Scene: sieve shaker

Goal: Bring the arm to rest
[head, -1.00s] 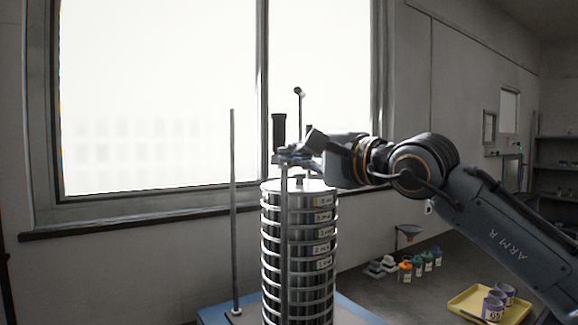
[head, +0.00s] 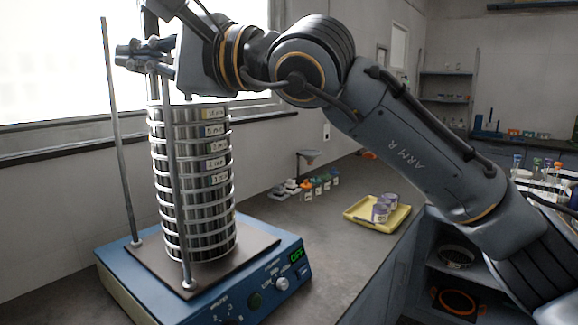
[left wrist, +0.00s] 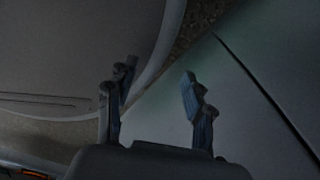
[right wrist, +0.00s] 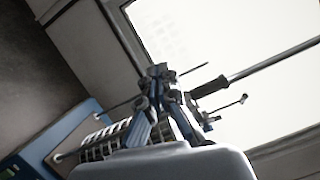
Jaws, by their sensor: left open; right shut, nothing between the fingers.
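My right gripper (head: 138,54) is at the upper left of the head view, above the sieve stack (head: 192,185) and by the tops of the shaker's rods. Its fingers are closed together with nothing between them, as the right wrist view (right wrist: 163,85) also shows. The stack stands upright on the blue sieve shaker (head: 215,290), with a rod (head: 119,140) at its left and another (head: 172,190) in front. My left gripper (left wrist: 158,82) shows only in the left wrist view, open and empty, near a grey surface.
A yellow tray (head: 352,215) with purple-labelled cups (head: 381,213) sits on the counter to the right. Several small coloured bottles (head: 318,185) and a funnel on a stand (head: 308,155) are behind. Counter between shaker and tray is clear. Open shelves (head: 460,265) are at the right.

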